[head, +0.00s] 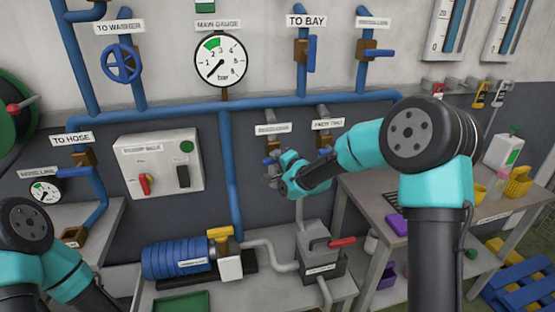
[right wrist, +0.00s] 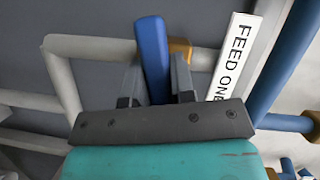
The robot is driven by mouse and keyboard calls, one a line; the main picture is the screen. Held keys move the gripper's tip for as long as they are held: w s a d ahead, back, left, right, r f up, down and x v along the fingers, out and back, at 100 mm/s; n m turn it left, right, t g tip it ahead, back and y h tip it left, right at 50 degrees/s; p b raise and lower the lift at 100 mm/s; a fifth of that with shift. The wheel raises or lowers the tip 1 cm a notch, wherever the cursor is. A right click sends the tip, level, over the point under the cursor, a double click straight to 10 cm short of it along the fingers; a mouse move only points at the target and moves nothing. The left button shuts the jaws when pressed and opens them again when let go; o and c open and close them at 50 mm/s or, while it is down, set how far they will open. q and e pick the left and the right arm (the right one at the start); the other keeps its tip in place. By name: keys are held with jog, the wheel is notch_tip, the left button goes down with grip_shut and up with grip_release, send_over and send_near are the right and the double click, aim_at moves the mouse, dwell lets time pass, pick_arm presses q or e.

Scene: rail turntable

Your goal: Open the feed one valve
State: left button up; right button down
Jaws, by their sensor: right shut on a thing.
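The feed one valve has a blue lever (right wrist: 152,50) and a brass body (right wrist: 180,48) beside a white label (right wrist: 235,58) reading FEED ONE in the right wrist view. The lever lies across the grey pipe there. My right gripper (right wrist: 155,88) has one finger on each side of the lever and is shut on it. In the head view my right gripper (head: 272,178) is at this valve, below its label (head: 272,130), and hides most of it. My left arm shows at the lower left; its gripper is out of the picture.
The feed two label (head: 328,124) and its brass valve (head: 324,141) are close on the right. A blue main pipe (head: 180,113) runs above. Below are a blue motor pump (head: 175,259) and a grey box with a red lever (head: 342,243). A side table (head: 430,200) stands right.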

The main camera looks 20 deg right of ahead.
jog(key=n+g+h, duration=0.1)
jog(key=n+h, duration=0.1)
jog(key=n, duration=0.3)
jog(key=shift+n+g+h, duration=0.6)
jog(key=shift+n+h, duration=0.8)
jog(key=shift+n, duration=0.5)
jog(key=shift+n+h, duration=0.3)
jog(key=c, duration=1)
grip_release()
jog(key=shift+o, duration=0.2)
jog(key=shift+s, duration=0.1)
jog(key=v, duration=1.7)
jog(key=shift+r, duration=0.1)
